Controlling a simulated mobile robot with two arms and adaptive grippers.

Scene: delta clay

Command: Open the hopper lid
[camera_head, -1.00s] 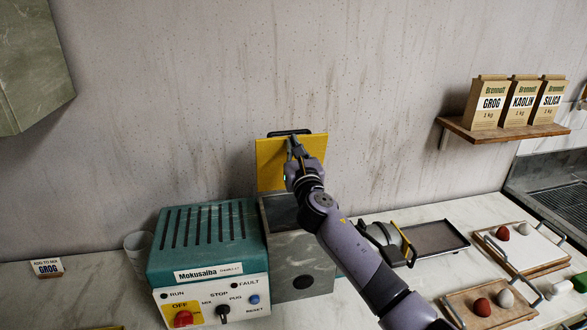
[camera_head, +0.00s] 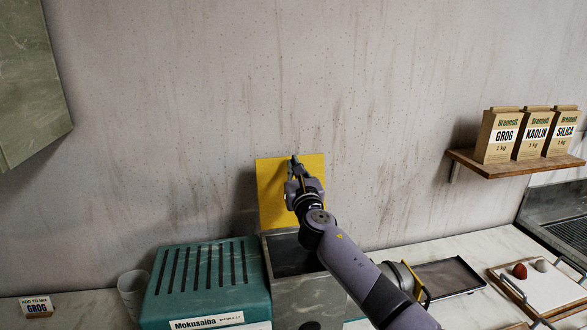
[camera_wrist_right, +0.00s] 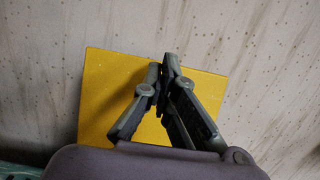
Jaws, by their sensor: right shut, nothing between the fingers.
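The yellow hopper lid (camera_head: 270,192) stands raised, close to upright, at the back of the grey hopper (camera_head: 305,300), in front of the wall. The hopper's dark opening (camera_head: 290,252) shows below it. My right gripper (camera_head: 295,165) is in front of the lid's face, its fingertips near the top edge. In the right wrist view the gripper (camera_wrist_right: 165,68) is shut and empty, with the yellow lid (camera_wrist_right: 105,95) behind it. I cannot tell whether the fingertips touch the lid. No handle shows on the lid now. My left gripper is not in view.
The teal machine housing (camera_head: 205,280) is left of the hopper, with a clear cup (camera_head: 131,290) beside it. A metal cylinder (camera_head: 398,275) and dark tray (camera_head: 450,277) lie to the right. A shelf (camera_head: 520,165) holds paper bags. A green cabinet (camera_head: 30,90) hangs upper left.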

